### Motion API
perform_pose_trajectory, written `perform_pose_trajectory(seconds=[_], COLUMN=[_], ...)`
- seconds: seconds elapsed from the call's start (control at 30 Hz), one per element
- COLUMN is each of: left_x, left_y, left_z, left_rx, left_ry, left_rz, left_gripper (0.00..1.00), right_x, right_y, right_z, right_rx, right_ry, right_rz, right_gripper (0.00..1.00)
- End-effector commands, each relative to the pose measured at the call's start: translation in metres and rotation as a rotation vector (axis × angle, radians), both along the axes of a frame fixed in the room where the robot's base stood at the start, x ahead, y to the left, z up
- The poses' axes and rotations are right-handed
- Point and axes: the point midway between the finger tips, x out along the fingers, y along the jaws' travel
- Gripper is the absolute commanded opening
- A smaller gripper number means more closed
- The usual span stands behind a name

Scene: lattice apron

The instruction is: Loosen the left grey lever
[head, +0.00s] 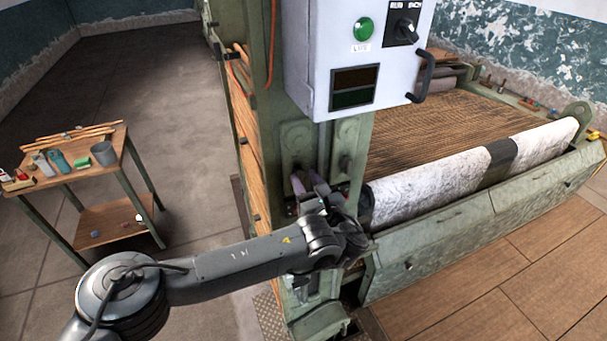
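The left grey lever is at the left plate, low on the post, and is small and mostly hard to make out behind my gripper. My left gripper (308,182) is right in front of the lower part of the left plate, pointing up at the post. Its two fingers look spread apart. Whether they touch the lever cannot be told. My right gripper is not in view.
A white control box (352,95) with a green button (364,29), a black rotary switch (403,31) and a dark handle (425,78) hangs above the gripper. A white fabric roll (430,185) lies at the right. A small wooden table (75,170) stands far left.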

Motion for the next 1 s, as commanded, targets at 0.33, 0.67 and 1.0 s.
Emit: perform_pose_trajectory(seconds=[0.33,0.67,1.0], left_x=[0.016,0.015,0.016], left_y=[0.006,0.006,0.007], left_z=[0.0,0.0,-0.002], left_rx=[0.0,0.0,0.0], left_ry=[0.0,0.0,0.002], left_rz=[-0.001,-0.001,0.0], left_gripper=[0.39,0.19,0.0], right_x=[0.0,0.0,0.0], right_y=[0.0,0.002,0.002], right_z=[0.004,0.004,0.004], right_rx=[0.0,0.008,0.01], right_ry=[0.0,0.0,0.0], right_rz=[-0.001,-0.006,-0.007], right_gripper=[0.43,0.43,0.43])
